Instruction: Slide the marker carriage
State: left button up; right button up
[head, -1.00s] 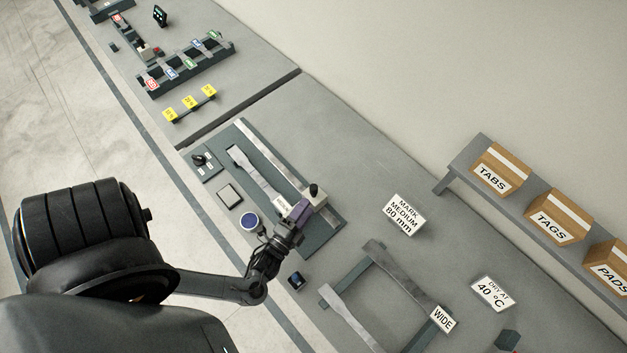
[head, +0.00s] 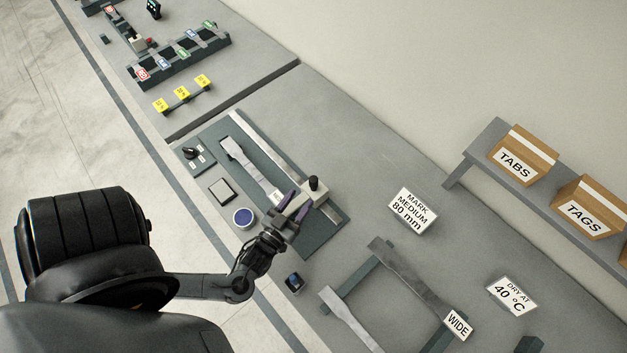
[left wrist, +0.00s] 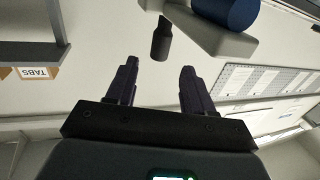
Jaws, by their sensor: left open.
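The marker carriage (head: 320,192) is a light grey block with an upright black knob (head: 313,183). It sits near the lower-right end of a metal rail (head: 265,150) on a dark fixture plate (head: 325,235). A grey dog-bone specimen (head: 245,165) with a white label lies along the plate. My left gripper (head: 293,207) is open beside the carriage, its purple fingers spread apart. In the left wrist view, the knob (left wrist: 162,40) shows beyond and between the open fingertips (left wrist: 158,68), with the pale carriage body (left wrist: 205,32) above right. Contact cannot be told. My right gripper is not in view.
A round blue-topped pot (head: 244,217), a small square pad (head: 223,191) and a switch box (head: 193,154) lie left of the fixture. A "MARK MEDIUM 80 mm" sign (head: 413,211) stands right. A rack with a WIDE specimen (head: 350,318) is at the lower right.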

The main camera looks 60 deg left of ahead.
aim_at(311, 185)
pick_arm(q)
jog(key=p+x, duration=0.1)
jog(key=x, duration=0.7)
jog(key=shift+w+a, duration=0.1)
jog(key=shift+w, duration=0.1)
jog(key=shift+c, duration=0.4)
grip_shut()
